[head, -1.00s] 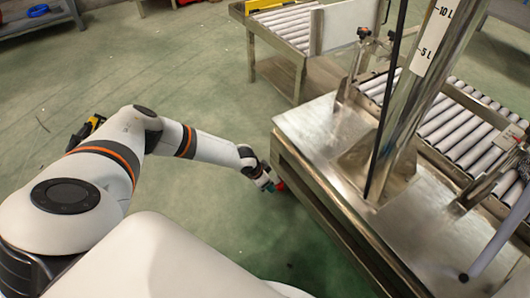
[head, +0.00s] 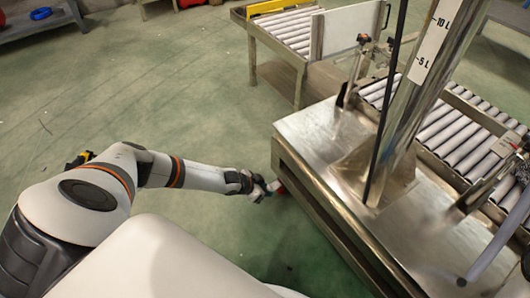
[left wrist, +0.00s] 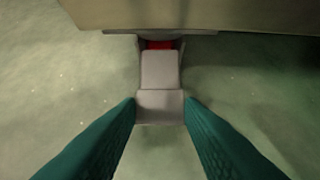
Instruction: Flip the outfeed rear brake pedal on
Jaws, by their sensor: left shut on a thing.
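A grey pedal (left wrist: 160,72) with a stepped plate juts out from under the steel machine in the left wrist view, with a red part (left wrist: 160,45) behind it at its root. The teal fingers of my left gripper (left wrist: 160,106) are shut on the pedal's near end, one at each side. In the head view my left gripper (head: 263,189) is low beside the machine's left side, next to a small red part (head: 280,187). The pedal itself is mostly hidden there by the gripper and the machine's edge. My right gripper is not in view.
The steel machine bench (head: 310,130) with its upright column (head: 405,110) stands on the right. A roller conveyor (head: 455,135) lies behind it, another (head: 285,28) at the back. The green floor (head: 215,100) between arm and bench is clear.

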